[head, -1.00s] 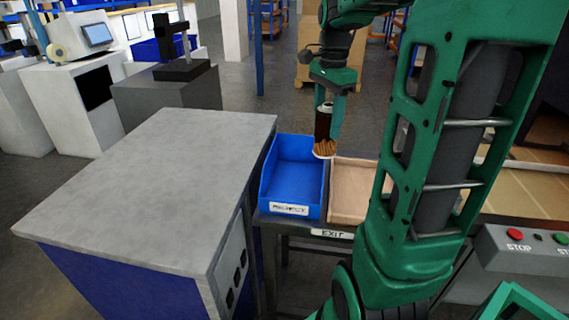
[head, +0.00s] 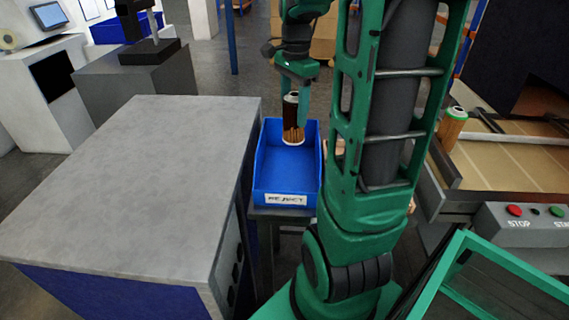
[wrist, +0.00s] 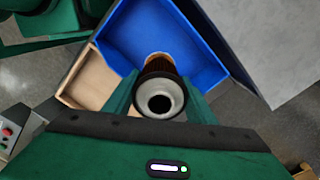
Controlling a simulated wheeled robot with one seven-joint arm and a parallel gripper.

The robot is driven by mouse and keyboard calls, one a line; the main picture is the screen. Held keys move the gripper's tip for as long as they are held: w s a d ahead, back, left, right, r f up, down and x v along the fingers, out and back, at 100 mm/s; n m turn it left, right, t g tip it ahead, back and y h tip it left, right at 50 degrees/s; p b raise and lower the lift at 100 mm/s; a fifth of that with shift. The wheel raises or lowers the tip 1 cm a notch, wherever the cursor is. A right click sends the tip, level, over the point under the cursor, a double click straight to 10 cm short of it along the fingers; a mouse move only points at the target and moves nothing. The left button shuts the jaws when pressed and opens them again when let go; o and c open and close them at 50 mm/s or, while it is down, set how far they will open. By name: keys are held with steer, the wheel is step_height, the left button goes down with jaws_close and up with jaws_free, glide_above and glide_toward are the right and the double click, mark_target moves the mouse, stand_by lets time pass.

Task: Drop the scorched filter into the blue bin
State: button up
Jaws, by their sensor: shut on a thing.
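The scorched filter (head: 292,118) is a cylinder with a dark, blackened upper part, a brown pleated lower part and a pale end rim. My gripper (head: 298,103) is shut on it and holds it upright over the blue bin (head: 286,184). The bin carries a label reading REJECT. In the wrist view the filter (wrist: 160,98) sits between the two green fingers, with its metal end and dark centre hole facing the camera. The blue bin (wrist: 118,38) lies below and beyond it, and its visible floor is empty.
A grey-topped cabinet (head: 140,165) stands left of the bin. A wooden tray (wrist: 98,82) sits beside the bin, mostly hidden by my arm in the head view. Another filter (head: 452,125) with green and tan colouring stands on the conveyor (head: 510,160) at right.

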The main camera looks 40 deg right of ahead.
steer(key=shift+f, duration=0.5)
steer(key=o, duration=1.2)
step_height(320, 180, up, 11)
steer(key=shift+f, duration=0.15)
steer(key=s+a+f+n, duration=0.3)
steer(key=s+f+n, duration=0.1)
steer(key=s, duration=0.2)
steer(key=s+a+f+n, duration=0.4)
steer(key=s+f+n, duration=0.1)
steer(key=s, duration=0.1)
steer(key=s+a+f+n, duration=0.4)
steer(key=s+f+n, duration=0.1)
steer(key=s, duration=0.1)
steer(key=shift+a+f, duration=0.2)
